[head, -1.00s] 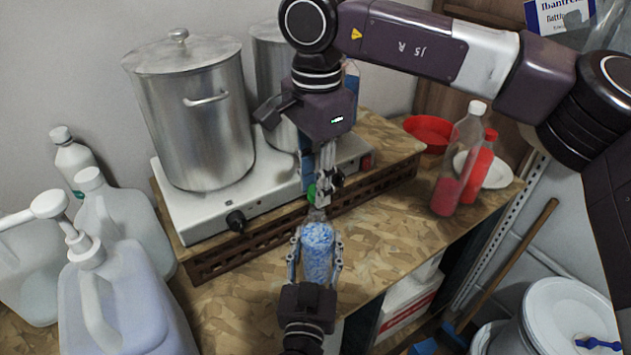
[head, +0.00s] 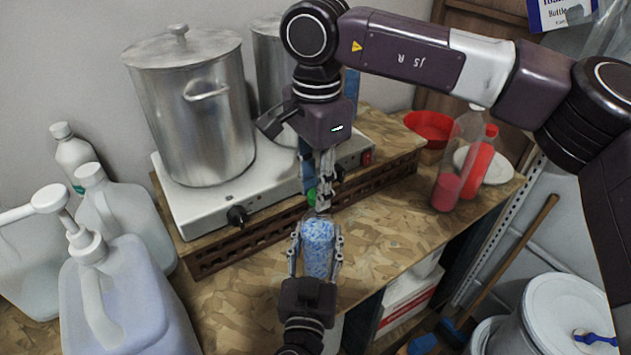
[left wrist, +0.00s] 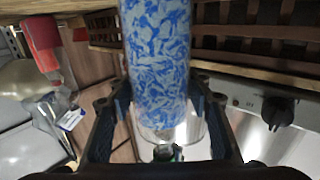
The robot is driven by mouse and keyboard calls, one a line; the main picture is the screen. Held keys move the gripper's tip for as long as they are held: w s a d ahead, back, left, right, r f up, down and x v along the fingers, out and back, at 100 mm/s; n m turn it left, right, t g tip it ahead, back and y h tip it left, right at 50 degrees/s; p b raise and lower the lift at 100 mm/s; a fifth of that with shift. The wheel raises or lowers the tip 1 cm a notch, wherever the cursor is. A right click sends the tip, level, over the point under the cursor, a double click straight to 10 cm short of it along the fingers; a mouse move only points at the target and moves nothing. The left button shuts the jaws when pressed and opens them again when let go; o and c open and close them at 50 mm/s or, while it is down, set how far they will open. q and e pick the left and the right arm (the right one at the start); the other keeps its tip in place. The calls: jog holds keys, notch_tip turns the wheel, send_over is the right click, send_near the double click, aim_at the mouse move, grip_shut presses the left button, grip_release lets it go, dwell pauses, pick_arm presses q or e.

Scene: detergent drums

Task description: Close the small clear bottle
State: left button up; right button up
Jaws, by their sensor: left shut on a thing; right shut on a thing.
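A small bottle (head: 318,248) with a mottled blue-and-white body is held upright in my left gripper (head: 319,256) above the front of the wooden counter. Its mottled body also fills the middle of the left wrist view (left wrist: 157,60), between the fingers. My right gripper (head: 325,196) comes down from above, its fingertips just over the bottle's top. I cannot tell whether that thing touches the bottle's mouth.
A white hotplate (head: 205,222) with steel pots (head: 195,115) stands behind on a wooden rack. Large jugs (head: 125,300) crowd the left. A clear bottle with pink liquid (head: 449,190), a red bottle (head: 478,170) and a red bowl (head: 430,128) stand right. White buckets (head: 565,320) are lower right.

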jog(key=shift+f, duration=0.55)
dwell(0.5)
